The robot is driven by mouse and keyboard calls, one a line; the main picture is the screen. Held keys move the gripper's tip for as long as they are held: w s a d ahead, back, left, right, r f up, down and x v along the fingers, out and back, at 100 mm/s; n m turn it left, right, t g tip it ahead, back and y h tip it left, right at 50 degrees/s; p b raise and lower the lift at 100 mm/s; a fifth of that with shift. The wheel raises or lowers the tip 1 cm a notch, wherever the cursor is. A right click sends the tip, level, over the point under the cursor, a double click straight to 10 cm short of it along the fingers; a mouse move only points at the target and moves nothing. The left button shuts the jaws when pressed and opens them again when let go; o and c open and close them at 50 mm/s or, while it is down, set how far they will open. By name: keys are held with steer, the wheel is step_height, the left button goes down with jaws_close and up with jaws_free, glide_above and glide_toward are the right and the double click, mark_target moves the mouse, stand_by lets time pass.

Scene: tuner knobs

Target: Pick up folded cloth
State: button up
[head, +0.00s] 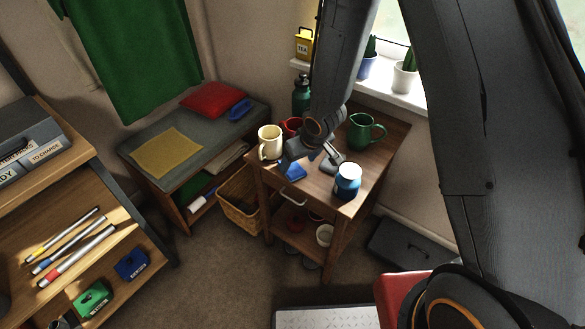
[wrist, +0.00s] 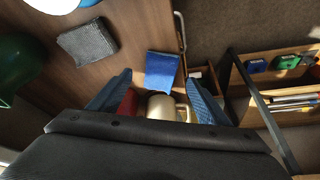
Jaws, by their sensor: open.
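A flat blue folded cloth (head: 292,171) lies on the top of the small wooden trolley (head: 372,168), near its front left edge. In the wrist view the blue cloth (wrist: 162,70) shows just beyond the fingertips, between them. A thicker grey block (wrist: 88,42), perhaps another folded cloth, lies to its left there. My gripper (head: 313,156) is above the trolley top, near the blue cloth. In the wrist view my gripper (wrist: 160,77) is open, its two fingers apart with nothing held. I cannot tell its exact height above the cloth.
On the trolley stand a cream mug (head: 269,141), a red mug (head: 291,126), a green jug (head: 362,131), a dark green bottle (head: 302,95) and a blue jar with a white lid (head: 347,181). A wicker basket (head: 238,203) stands left of it. A bench (head: 190,140) carries a yellow cloth.

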mark_target(294, 169)
steer(key=shift+p+x, duration=0.4)
steer(key=shift+x, duration=2.1)
steer(key=shift+a, duration=0.1)
steer(key=shift+c, duration=0.2)
steer(key=c, duration=1.2)
steer(key=shift+r, duration=0.15)
steer(key=shift+r, duration=0.55)
steer(key=shift+r+p, duration=5)
steer(key=shift+r, duration=3.35)
